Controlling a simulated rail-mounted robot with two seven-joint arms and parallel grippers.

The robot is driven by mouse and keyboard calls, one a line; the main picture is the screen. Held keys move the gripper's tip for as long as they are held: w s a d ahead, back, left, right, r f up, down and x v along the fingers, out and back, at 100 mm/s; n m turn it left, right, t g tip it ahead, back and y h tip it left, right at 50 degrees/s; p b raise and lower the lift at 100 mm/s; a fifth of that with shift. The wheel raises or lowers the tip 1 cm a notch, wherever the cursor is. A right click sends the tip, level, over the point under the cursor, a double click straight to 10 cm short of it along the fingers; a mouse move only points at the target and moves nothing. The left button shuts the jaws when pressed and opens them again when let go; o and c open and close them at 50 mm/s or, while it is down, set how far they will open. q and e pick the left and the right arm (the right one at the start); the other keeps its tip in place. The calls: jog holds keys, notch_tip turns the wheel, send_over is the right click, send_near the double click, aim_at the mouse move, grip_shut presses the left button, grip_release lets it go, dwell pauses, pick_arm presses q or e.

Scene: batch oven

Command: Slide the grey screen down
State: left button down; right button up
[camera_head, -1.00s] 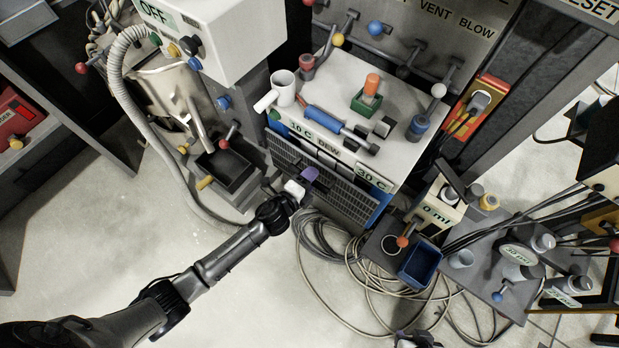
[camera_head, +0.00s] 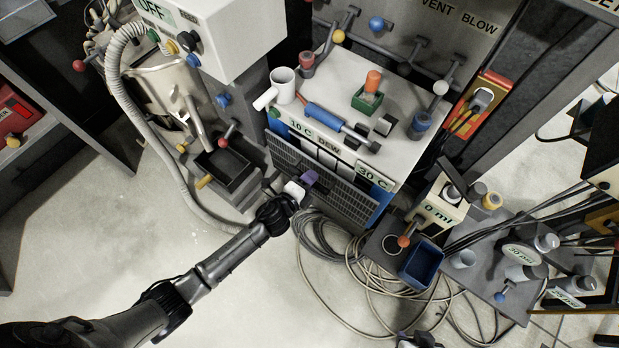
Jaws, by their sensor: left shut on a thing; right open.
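The grey screen (camera_head: 350,200) is a dark mesh panel on the front of the white-topped oven unit. A purple knob (camera_head: 309,178) sticks out near its upper middle. My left gripper (camera_head: 297,188) reaches in from the lower left and is shut on the purple knob, its pale fingers at the knob's left side. White and blue panel parts show above the screen's top edge. Part of my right gripper (camera_head: 418,340) shows at the bottom edge of the picture; it is open and apart from the screen, mostly out of frame.
A white mug (camera_head: 283,84) stands on top. Coiled cables (camera_head: 335,250) lie on the floor below the screen. A dark tray (camera_head: 225,168) is at the left, a blue bin (camera_head: 421,264) at the right.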

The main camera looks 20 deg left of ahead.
pick_arm(q)
jog(key=b, duration=0.7)
send_over(316, 195)
jog(key=s, duration=0.4)
notch_tip(316, 195, down, 11)
jog(key=f, duration=0.4)
jog(key=a+f+b, duration=0.1)
jog(key=f, duration=0.1)
jog(key=shift+f, duration=0.75)
jog(key=shift+s+f, duration=0.15)
jog(key=shift+f, duration=0.15)
jog(key=c, duration=1.2)
grip_release()
jog(key=shift+o, duration=1.1)
jog(key=shift+r, duration=0.1)
